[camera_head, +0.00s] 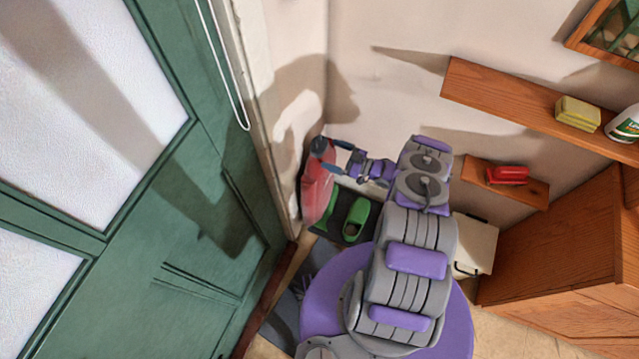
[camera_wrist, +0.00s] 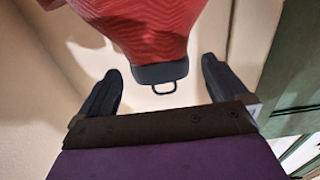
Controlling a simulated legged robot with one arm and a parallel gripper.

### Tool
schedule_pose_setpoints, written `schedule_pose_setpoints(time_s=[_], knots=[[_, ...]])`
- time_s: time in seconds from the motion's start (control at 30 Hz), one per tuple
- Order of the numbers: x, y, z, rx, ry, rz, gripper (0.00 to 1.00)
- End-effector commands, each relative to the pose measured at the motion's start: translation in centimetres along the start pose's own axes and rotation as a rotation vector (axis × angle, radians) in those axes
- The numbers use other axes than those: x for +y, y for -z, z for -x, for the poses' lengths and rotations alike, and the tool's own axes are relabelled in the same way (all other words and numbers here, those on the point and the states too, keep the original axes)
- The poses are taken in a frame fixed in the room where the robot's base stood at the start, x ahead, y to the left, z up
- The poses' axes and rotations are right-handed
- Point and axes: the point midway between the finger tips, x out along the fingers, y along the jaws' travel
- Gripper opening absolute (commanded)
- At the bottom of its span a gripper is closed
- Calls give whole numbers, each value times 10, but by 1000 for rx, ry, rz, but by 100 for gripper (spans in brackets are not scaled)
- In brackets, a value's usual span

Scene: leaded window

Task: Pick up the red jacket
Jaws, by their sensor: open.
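The red jacket (camera_head: 317,192) hangs in the corner beside the green door in the head view. In the wrist view, the red jacket (camera_wrist: 155,28) fills the top middle, with a black collar and a small dark loop at its end. My gripper (camera_head: 334,157) is at the jacket's upper part in the head view. In the wrist view, my gripper (camera_wrist: 160,78) is open, with one finger on each side of the collar and loop. I see gaps between the fingers and the collar. What the jacket hangs from is not clear.
The green door (camera_head: 215,200) stands close on the left. Green shoes (camera_head: 357,218) sit on a dark mat below the jacket. A small shelf (camera_head: 525,190) holds a red object (camera_head: 507,175). A long shelf (camera_head: 500,97) and a wooden cabinet (camera_head: 570,245) are on the right.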

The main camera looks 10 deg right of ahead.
Motion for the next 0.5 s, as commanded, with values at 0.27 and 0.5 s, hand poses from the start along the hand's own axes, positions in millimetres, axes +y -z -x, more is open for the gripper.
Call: schedule_pose_setpoints(time_s=[0.27,0.5], knots=[[1,5,-39,3,3,1,100],[1,4,-48,1,0,1,100]])
